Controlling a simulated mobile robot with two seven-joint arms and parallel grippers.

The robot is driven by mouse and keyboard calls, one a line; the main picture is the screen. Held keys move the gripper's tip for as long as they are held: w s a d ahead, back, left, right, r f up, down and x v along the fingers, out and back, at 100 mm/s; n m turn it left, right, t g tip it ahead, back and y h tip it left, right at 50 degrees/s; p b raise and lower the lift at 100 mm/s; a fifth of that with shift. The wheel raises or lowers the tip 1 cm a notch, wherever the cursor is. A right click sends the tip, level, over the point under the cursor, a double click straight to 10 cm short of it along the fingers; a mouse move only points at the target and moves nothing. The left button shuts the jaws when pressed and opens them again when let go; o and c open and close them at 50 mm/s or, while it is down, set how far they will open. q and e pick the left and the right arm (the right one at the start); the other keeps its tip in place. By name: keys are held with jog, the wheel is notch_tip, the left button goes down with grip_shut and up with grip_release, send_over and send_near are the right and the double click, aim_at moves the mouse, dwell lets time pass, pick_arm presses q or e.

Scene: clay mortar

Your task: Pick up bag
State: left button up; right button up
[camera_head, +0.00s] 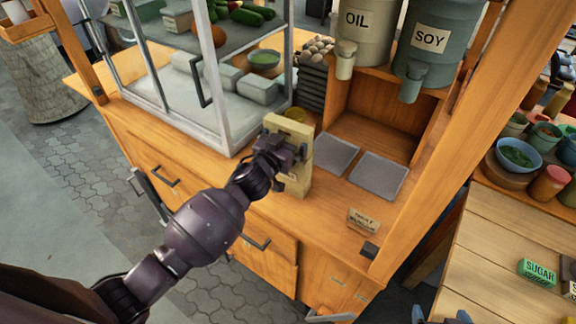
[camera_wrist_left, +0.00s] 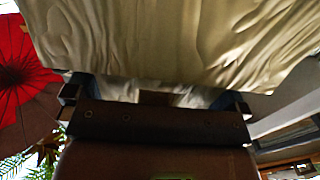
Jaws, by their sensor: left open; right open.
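A tall beige bag (camera_head: 299,133) stands upright on the wooden counter, between the glass case and two grey mats. My left arm reaches to it from the left. My left gripper (camera_head: 285,152) is right at the bag's near side, its fingers largely hidden by the wrist. In the left wrist view the creased bag (camera_wrist_left: 175,40) fills the top, very close to the open jaws (camera_wrist_left: 155,92). I cannot tell whether the fingers touch it. My right gripper (camera_head: 441,316) shows only in part at the bottom edge, open and well away from the bag.
The glass case (camera_head: 215,75) stands close left of the bag. Two grey mats (camera_head: 378,175) lie to its right, below the OIL (camera_head: 365,35) and SOY (camera_head: 432,50) containers. A wooden post (camera_head: 440,150) rises right of the mats. A small sign (camera_head: 362,220) stands at the counter's front.

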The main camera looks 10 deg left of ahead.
pick_arm(q)
jog(key=c, duration=1.3)
jog(key=shift+r, duration=0.15)
jog(key=c, duration=0.3)
